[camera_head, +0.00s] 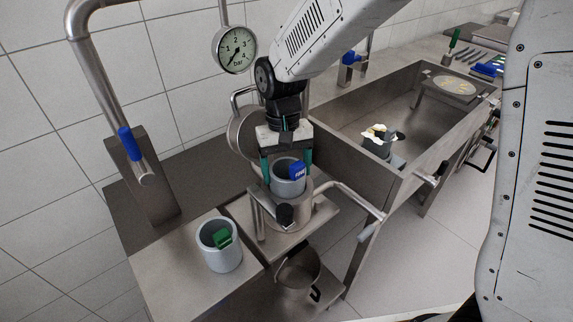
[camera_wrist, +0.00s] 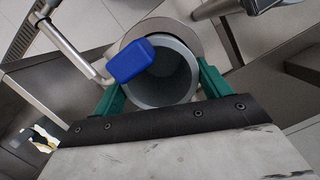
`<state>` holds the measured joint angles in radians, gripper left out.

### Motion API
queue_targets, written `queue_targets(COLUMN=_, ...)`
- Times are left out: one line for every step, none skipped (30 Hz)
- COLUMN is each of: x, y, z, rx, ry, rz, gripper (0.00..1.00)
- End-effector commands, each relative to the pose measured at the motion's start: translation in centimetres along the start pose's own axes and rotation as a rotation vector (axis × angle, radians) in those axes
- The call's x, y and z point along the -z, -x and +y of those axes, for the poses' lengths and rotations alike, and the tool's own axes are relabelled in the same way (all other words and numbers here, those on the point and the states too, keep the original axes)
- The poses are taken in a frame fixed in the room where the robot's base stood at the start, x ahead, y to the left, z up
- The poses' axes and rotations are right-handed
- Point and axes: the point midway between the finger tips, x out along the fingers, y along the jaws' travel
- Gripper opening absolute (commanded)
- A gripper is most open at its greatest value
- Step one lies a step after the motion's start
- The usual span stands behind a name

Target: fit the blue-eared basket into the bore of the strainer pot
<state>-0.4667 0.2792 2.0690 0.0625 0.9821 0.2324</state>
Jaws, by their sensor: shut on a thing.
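The blue-eared basket (camera_head: 287,187) is a grey open cup with a blue ear (camera_head: 298,171) on its rim. My gripper (camera_head: 287,166) is shut on it, one green finger on each side. The basket stands upright over the steel strainer pot (camera_head: 306,213). In the wrist view the basket (camera_wrist: 165,83) covers most of the pot, whose rim (camera_wrist: 197,37) shows beyond the basket's far edge. The bore is hidden, and I cannot tell whether the basket's bottom is inside it.
A second grey cup with a green ear (camera_head: 219,255) stands on the bench at the left. A steel pail (camera_head: 298,277) sits below. A pipe with a blue grip (camera_head: 129,143), a pressure gauge (camera_head: 236,50) and a sink trough (camera_head: 345,125) surround the pot.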

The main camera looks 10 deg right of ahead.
Motion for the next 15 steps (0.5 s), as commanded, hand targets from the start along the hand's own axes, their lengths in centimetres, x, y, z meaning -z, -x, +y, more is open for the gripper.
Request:
queue_targets(x=0.0, y=-0.1, z=0.0, rx=0.000, ry=0.000, rz=0.000, gripper=0.43)
queue_targets(x=0.1, y=-0.2, z=0.0, rx=0.000, ry=0.000, rz=0.000, gripper=0.43)
queue_targets(x=0.1, y=-0.3, z=0.0, rx=0.000, ry=0.000, rz=0.000, gripper=0.43)
queue_targets(x=0.1, y=-0.4, z=0.0, rx=0.000, ry=0.000, rz=0.000, gripper=0.43)
queue_targets(x=0.1, y=-0.4, z=0.0, rx=0.000, ry=0.000, rz=0.001, gripper=0.43)
queue_targets(x=0.1, y=-0.5, z=0.0, rx=0.000, ry=0.000, rz=0.001, gripper=0.43)
queue_targets(x=0.2, y=-0.6, z=0.0, rx=0.000, ry=0.000, rz=0.001, gripper=0.43)
queue_targets(x=0.2, y=-0.7, z=0.0, rx=0.000, ry=0.000, rz=0.001, gripper=0.43)
queue_targets(x=0.2, y=-0.8, z=0.0, rx=0.000, ry=0.000, rz=0.001, gripper=0.43)
queue_targets(x=0.2, y=-0.8, z=0.0, rx=0.000, ry=0.000, rz=0.001, gripper=0.43)
queue_targets(x=0.2, y=-0.9, z=0.0, rx=0.000, ry=0.000, rz=0.001, gripper=0.43)
queue_targets(x=0.2, y=-1.0, z=0.0, rx=0.000, ry=0.000, rz=0.001, gripper=0.43)
queue_targets(x=0.2, y=-1.1, z=0.0, rx=0.000, ry=0.000, rz=0.001, gripper=0.43)
queue_targets(x=0.3, y=-1.1, z=0.0, rx=0.000, ry=0.000, rz=0.001, gripper=0.43)
queue_targets(x=0.3, y=-1.2, z=0.0, rx=0.000, ry=0.000, rz=0.001, gripper=0.43)
